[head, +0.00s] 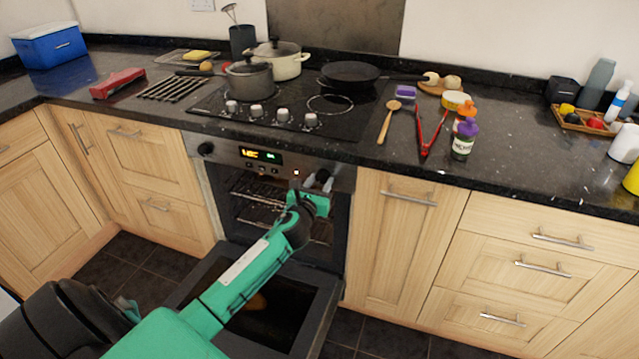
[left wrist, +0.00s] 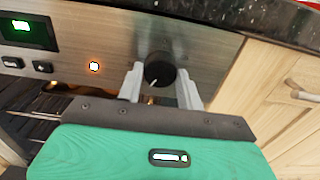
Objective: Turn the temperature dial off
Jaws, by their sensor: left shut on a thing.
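The temperature dial (left wrist: 160,66) is a black round knob at the right end of the oven's steel control panel. Its white pointer line slants down and left in the left wrist view. My left gripper (head: 316,182) is at the dial, with one finger on each side of it; the fingers also show in the left wrist view (left wrist: 160,88). It is shut on the dial. In the head view the gripper mostly hides the dial. My right gripper is not in view.
A second black knob (head: 206,149) and a lit display (head: 261,156) are on the panel's left part. The oven door (head: 312,306) hangs open below my left arm. Pots and a pan (head: 350,74) stand on the hob above. Red tongs (head: 430,135) lie on the worktop.

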